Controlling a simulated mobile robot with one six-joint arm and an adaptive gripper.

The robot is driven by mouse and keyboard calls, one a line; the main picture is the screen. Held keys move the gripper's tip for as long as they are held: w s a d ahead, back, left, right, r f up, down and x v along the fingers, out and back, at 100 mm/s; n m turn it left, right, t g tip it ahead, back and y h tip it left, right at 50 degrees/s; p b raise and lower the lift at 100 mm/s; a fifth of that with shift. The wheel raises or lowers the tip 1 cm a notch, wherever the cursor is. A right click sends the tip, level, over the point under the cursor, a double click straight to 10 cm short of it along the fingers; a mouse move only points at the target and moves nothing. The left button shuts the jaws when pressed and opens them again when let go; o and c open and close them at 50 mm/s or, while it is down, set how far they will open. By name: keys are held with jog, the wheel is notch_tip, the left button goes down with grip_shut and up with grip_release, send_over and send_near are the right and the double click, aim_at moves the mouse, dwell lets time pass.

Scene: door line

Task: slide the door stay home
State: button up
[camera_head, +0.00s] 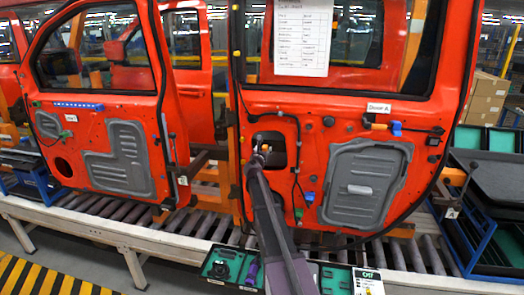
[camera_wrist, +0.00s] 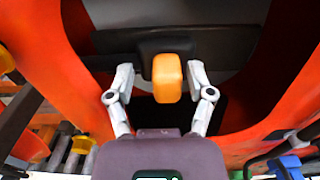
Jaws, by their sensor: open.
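The door stay shows in the wrist view as a black bar (camera_wrist: 207,46) with an orange end piece (camera_wrist: 167,78), in front of a dark opening in the red door. My gripper (camera_wrist: 160,78) is open, with one finger on each side of the orange piece and a visible gap at both sides. In the head view my gripper (camera_head: 262,150) is at the opening in the right-hand red door (camera_head: 310,112), left of its grey panel (camera_head: 366,184). The stay is small and mostly hidden there by my gripper.
A second red door (camera_head: 85,125) hangs to the left. Both doors are above a roller conveyor (camera_head: 190,223). A green-lined tray (camera_head: 228,268) is at the front, beside my arm. Cables and a green connector (camera_head: 299,213) hang near the opening. Black bins (camera_head: 490,165) stand at right.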

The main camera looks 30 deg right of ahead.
jog(key=v, duration=1.2)
dwell(0.5)
jog(key=s+a+f+m+g+y+b, duration=0.1)
jog(key=s+a+f+m+g+b, duration=0.25)
jog(key=s+f+m, duration=0.5)
jog(key=s+a+f+m+g+y+b, duration=0.2)
jog(key=s+a+f+m+g, duration=0.25)
jog(key=s+f+m, duration=0.45)
jog(key=s+a+f+m+g+y+b, duration=0.1)
jog(key=s+a+f+m+g+y, duration=0.2)
jog(key=s+a, duration=0.4)
jog(key=s+a+f+m+g+y+b, duration=0.2)
jog(key=s+a+f+m+g+y, duration=0.1)
jog(key=s+a+f+m+y, duration=0.2)
jog(key=s+a+f+m, duration=0.2)
jog(key=s+a+m, duration=0.1)
jog(key=a, duration=0.1)
jog(key=shift+a, duration=0.25)
